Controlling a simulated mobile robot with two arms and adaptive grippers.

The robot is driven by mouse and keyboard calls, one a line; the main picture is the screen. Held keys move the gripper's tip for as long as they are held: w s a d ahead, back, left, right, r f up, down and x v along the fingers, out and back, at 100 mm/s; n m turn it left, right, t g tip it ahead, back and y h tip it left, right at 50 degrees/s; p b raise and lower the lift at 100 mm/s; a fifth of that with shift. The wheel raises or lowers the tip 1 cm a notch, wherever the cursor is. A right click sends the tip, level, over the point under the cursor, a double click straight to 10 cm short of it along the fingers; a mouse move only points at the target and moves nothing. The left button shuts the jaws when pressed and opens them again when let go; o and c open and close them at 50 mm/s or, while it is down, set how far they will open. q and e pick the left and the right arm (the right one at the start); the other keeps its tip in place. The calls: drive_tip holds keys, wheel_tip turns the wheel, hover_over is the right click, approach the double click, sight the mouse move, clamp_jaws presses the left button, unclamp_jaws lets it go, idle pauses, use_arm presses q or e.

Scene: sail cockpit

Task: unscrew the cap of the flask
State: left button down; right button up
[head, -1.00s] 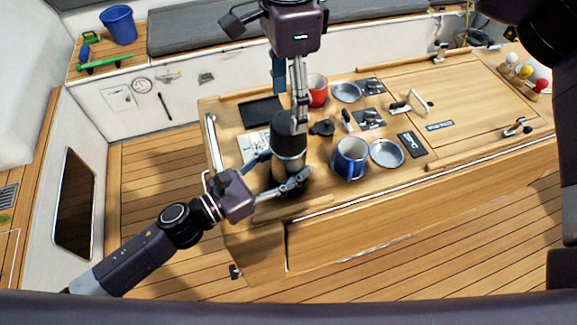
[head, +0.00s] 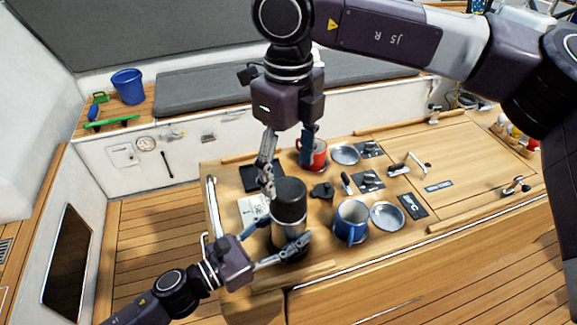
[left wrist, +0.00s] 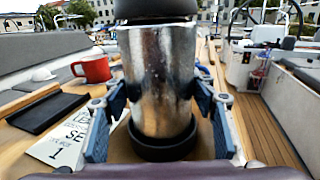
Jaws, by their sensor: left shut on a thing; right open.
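The flask (head: 290,236) stands upright near the left end of the wooden table, with a steel body and a black base. Its black cap (head: 289,197) sits on top. The steel body also fills the middle of the left wrist view (left wrist: 160,80), where the cap is cut off by the top edge. My left gripper (head: 286,244) is shut on the flask's body, one finger on each side. My right gripper (head: 287,176) points down over the cap, its fingers spread and empty. I cannot tell its exact height above the cap.
A blue mug (head: 351,232), a red mug (head: 318,156), a plate (head: 388,217) and a small black item (head: 321,191) stand close to the right of the flask. A black tablet-like slab (head: 262,176) and a printed card (head: 253,208) lie to its left.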

sight(289, 187)
drive_tip(key=m, duration=0.6)
drive_tip(key=shift+m, duration=0.3)
drive_tip(key=m, duration=1.2)
drive_tip(key=shift+m, duration=0.4)
drive_tip(key=m, duration=0.5)
drive_tip(key=shift+f, duration=4)
